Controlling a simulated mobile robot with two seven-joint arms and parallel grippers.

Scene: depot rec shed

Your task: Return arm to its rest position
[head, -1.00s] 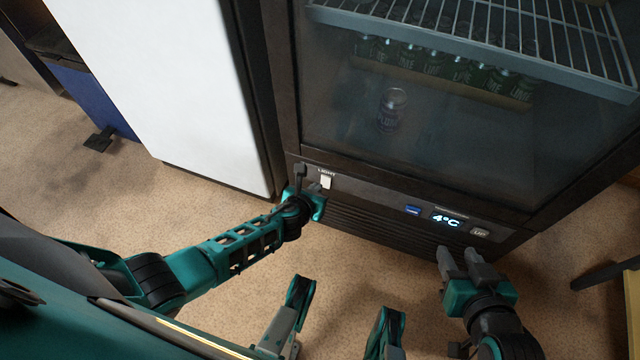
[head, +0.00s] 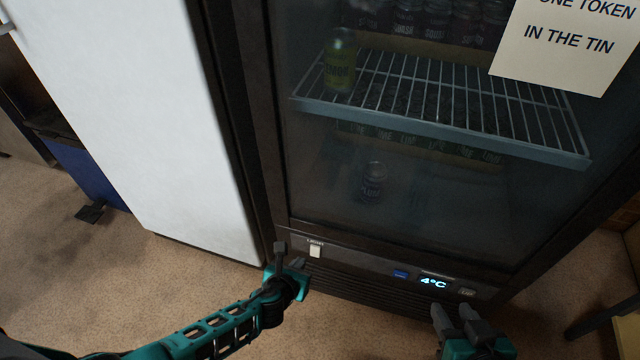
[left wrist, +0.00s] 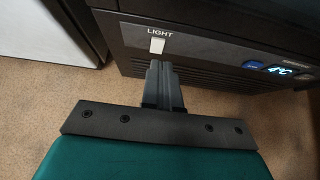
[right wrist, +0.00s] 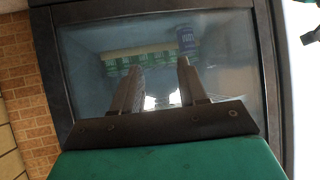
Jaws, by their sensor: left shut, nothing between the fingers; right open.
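My left gripper (head: 289,257) is by the lower left front of the drinks fridge (head: 262,130), just below and left of the white light switch (head: 315,250). In the left wrist view its fingers (left wrist: 157,72) are together and empty, just below the switch (left wrist: 157,45); contact cannot be told. My right gripper (head: 452,312) is in front of the fridge's bottom panel, below the 4°C display (head: 433,283). In the right wrist view its fingers (right wrist: 159,70) are apart with nothing between them, and the fridge glass is beyond.
A white cabinet (head: 130,110) stands left of the fridge. A paper notice (head: 565,45) is at upper right. Bare floor (head: 150,285) is at the lower left.

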